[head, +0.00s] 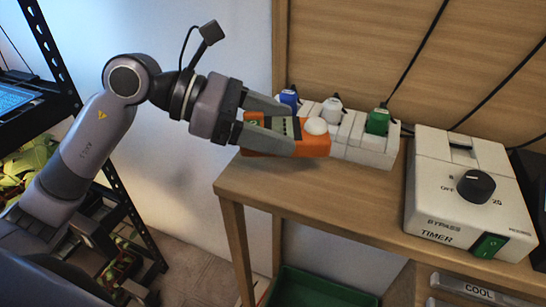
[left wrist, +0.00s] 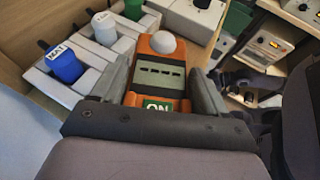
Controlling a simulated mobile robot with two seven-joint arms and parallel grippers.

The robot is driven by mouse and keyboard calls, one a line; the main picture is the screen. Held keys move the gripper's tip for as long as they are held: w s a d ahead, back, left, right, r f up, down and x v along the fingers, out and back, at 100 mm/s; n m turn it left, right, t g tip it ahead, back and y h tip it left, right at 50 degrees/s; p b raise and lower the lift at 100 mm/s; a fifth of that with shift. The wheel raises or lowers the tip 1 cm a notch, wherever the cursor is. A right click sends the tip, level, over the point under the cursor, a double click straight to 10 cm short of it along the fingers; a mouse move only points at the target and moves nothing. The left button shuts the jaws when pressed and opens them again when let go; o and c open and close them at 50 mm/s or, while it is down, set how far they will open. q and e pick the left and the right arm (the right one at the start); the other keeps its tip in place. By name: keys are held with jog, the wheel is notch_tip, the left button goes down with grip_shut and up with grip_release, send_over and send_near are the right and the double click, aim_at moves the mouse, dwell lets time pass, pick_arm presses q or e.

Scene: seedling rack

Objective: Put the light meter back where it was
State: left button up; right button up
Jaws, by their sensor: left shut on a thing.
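The light meter (head: 317,146) is an orange box with a white dome and a dark front panel. It also shows in the left wrist view (left wrist: 158,76), with a green "ON" label at its near end. My left gripper (head: 292,129) is shut on it, one finger along each side. The meter is at the left end of the wooden bench (head: 300,187), in front of the white power strip (head: 365,150). I cannot tell whether it touches the bench top.
Blue, white and green plugs sit in the power strip. A white timer box (head: 470,190) with a black knob and green switch stands to the right. A green bin (head: 320,290) is below the bench. A black rack (head: 55,65) with plants stands at the left.

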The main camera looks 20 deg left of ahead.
aim_at(273, 174)
pick_arm(q)
notch_tip(273, 174, down, 2)
jog(key=shift+f, duration=1.85)
jog(key=shift+b, duration=0.3)
jog(key=shift+f, duration=0.2)
jog(key=o, duration=1.3)
jog(key=shift+o, duration=0.2)
jog(key=shift+r, duration=0.15)
